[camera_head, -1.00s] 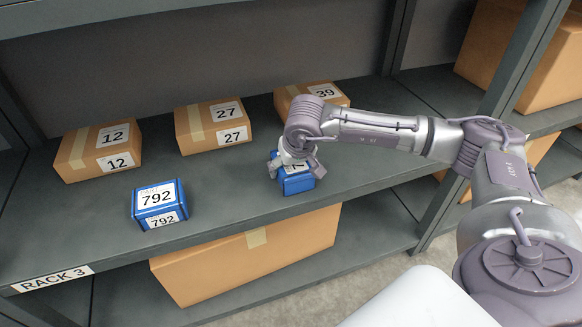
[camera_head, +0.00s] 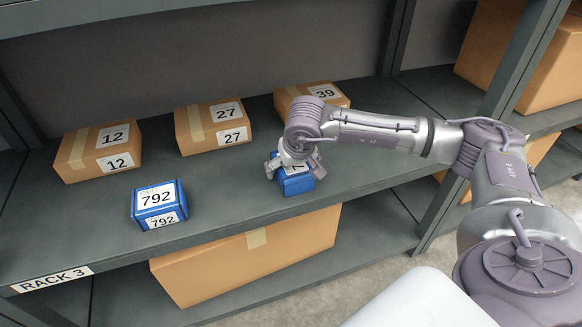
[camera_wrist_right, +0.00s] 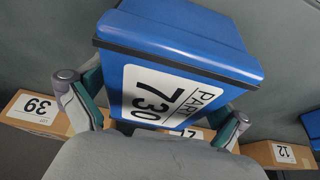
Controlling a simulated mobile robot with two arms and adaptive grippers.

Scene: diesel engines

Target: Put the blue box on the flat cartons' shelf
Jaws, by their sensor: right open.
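A blue box with a white label (camera_head: 297,182) sits on the shelf board (camera_head: 232,185) that carries the flat cartons. My right gripper (camera_head: 293,168) is over this box, open, with one finger on each side of it. The right wrist view shows the box (camera_wrist_right: 185,50) close up, with "730" on its label, between the spread fingers (camera_wrist_right: 155,105). Whether the fingers touch it is unclear. Flat cartons marked 12 (camera_head: 98,150), 27 (camera_head: 213,127) and 39 (camera_head: 312,95) stand behind it on the same board. My left gripper is out of view.
Another blue box, marked 792 (camera_head: 158,205), stands to the left near the front edge. A large carton (camera_head: 245,255) lies on the shelf below. A rack upright (camera_head: 480,130) stands to the right. Bare board lies between the two blue boxes.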

